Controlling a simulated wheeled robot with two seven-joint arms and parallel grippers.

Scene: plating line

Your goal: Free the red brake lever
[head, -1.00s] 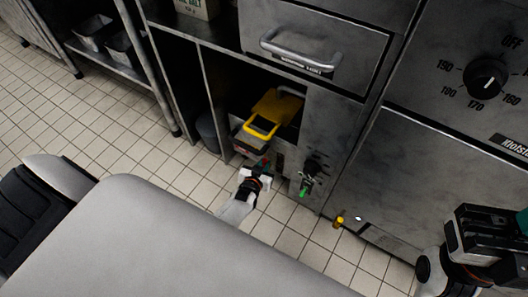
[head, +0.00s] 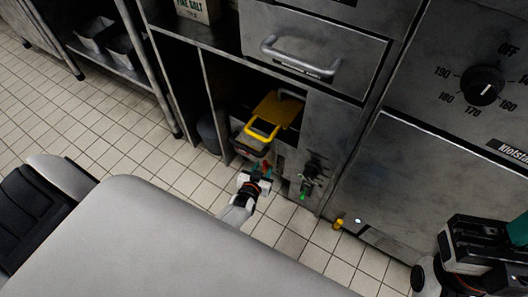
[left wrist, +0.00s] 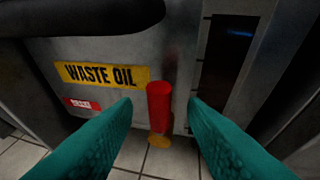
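The red brake lever (left wrist: 159,105) shows in the left wrist view as a short red cylinder standing in front of a grey metal panel. A yellow-orange round end (left wrist: 159,141) is at its lower end. My left gripper (left wrist: 161,102) is open, with one teal finger on each side of the lever and a gap showing on both sides. In the head view my left gripper (head: 264,171) is low at the cabinet front and largely covers the lever. My right gripper (head: 518,228) is at the right edge, its fingertips cut off.
A yellow "WASTE OIL" label (left wrist: 101,75) and small red label (left wrist: 83,104) are on the panel. A container with a yellow handle (head: 262,132) sits above my left gripper. A control with a green light (head: 302,197) is to its right. The tiled floor (head: 150,165) is clear.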

